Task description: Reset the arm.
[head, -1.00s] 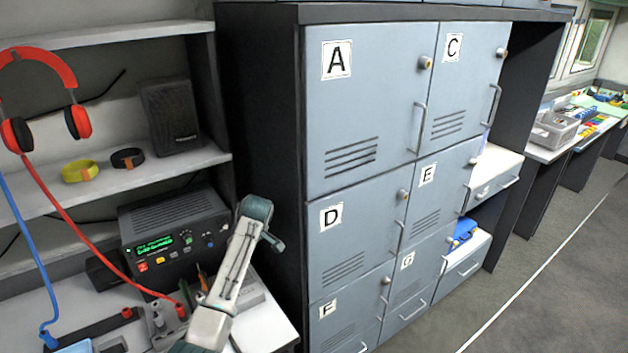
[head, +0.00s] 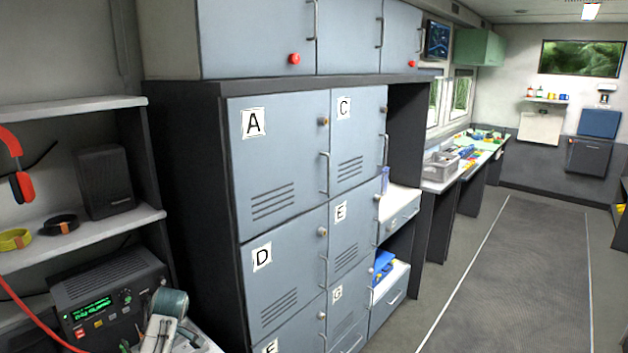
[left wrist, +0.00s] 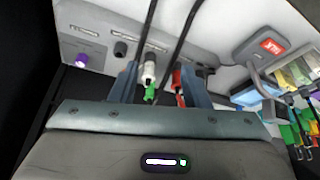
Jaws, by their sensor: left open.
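My left arm (head: 165,325) shows at the lower left of the head view, in front of the black power unit; its gripper is outside that view. In the left wrist view my left gripper (left wrist: 163,82) is open, with its two blue-grey fingers apart. A white connector with a green tip (left wrist: 149,78) and a red connector (left wrist: 177,82) show between the fingers. I cannot tell whether the fingers touch them. My right arm and gripper are in neither view.
The power unit (head: 105,300) sits beside my left arm, under a shelf with a speaker (head: 104,182). Grey lockers (head: 282,165) stand close to the right. The aisle floor (head: 530,270) at the right is clear. Dark cables (left wrist: 178,35) cross the wrist view.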

